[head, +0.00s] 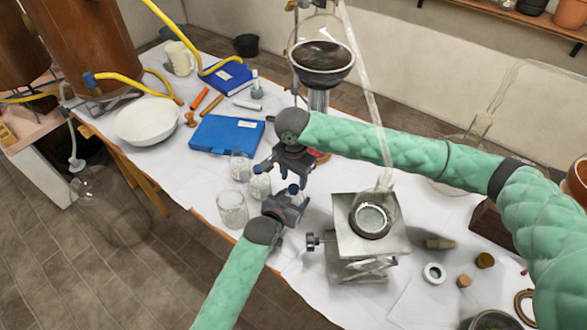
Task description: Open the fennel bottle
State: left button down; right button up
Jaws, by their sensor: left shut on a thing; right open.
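Small clear glass bottles stand near the front edge of the white-covered table. One bottle (260,184) is at my grippers, and another bottle (240,166) stands just behind it to the left. Their labels are too small to read, so I cannot tell by name which is the fennel bottle. My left gripper (279,193), coming from below, is shut on the nearer bottle, its fingers partly hiding the glass. My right gripper (283,167), reaching across from the right, is open just above and beside that bottle. Whether the bottle has its stopper in is hidden.
An empty glass jar (232,210) stands left of my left gripper. A metal lab jack (369,222) holds a round flask to the right. A blue case (227,135), a white bowl (146,121) and a dark bowl on a stand (321,62) are behind.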

aim_at(293, 187)
jog(key=shift+f, duration=1.65)
jog(key=shift+c, duration=0.2)
